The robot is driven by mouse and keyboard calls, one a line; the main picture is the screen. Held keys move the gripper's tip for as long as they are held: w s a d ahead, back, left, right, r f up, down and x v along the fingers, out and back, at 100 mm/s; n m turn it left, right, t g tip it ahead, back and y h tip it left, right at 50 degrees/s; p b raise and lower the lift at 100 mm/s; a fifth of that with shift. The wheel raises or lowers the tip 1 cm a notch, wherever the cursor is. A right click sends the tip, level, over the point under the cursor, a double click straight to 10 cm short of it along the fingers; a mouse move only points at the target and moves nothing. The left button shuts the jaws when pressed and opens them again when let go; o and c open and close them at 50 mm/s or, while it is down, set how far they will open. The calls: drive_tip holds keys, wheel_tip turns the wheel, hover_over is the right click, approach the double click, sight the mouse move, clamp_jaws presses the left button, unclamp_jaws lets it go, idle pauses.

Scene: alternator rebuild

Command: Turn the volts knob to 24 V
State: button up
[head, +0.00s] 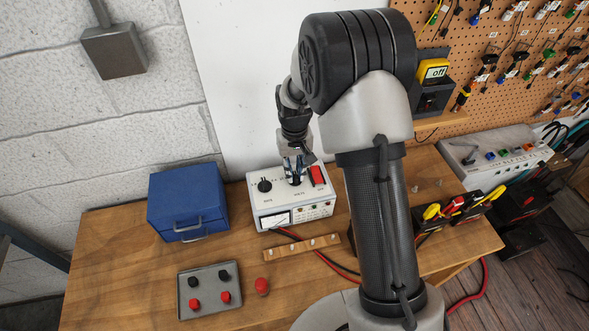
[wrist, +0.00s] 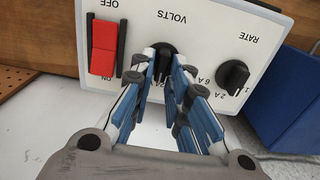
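The bench supply (head: 285,207) is a white box on the wooden bench, with a dark volts knob on its sloped top. In the wrist view, the volts knob (wrist: 164,52) sits under the VOLTS label between my fingertips. My gripper (head: 295,180) points down over it in the head view. In the wrist view my gripper (wrist: 166,68) has its blue-padded fingers drawn in narrowly on both sides of the knob, apparently touching it. The fingers hide the volts scale and the knob's pointer, so its setting is unreadable.
The rate knob (wrist: 233,75) and the red power switch (wrist: 104,47) flank the volts knob. A blue drawer box (head: 188,203) stands left of the supply. A grey tray (head: 210,302) of terminal caps and a wooden strip (head: 300,247) lie in front.

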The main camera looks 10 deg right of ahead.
sight(295, 173)
drive_tip(key=shift+o, duration=1.2)
drive_tip(key=shift+r, duration=0.1)
wheel_tip(295, 173, up, 12)
drive_tip(key=shift+s, duration=0.1)
drive_tip(key=s+r+t+b, duration=0.1)
drive_tip(key=s+r+b, duration=0.1)
drive_tip(key=s+r, duration=0.35)
drive_tip(key=s+r+t+b, duration=0.1)
drive_tip(key=s+r+b, duration=0.15)
drive_tip(key=s, duration=0.55)
drive_tip(key=s+f+t+b, duration=0.2)
drive_tip(key=s+b, duration=0.1)
drive_tip(key=s, duration=1.2)
drive_tip(key=shift+f+t, duration=0.3)
drive_tip(key=shift+f, duration=0.05)
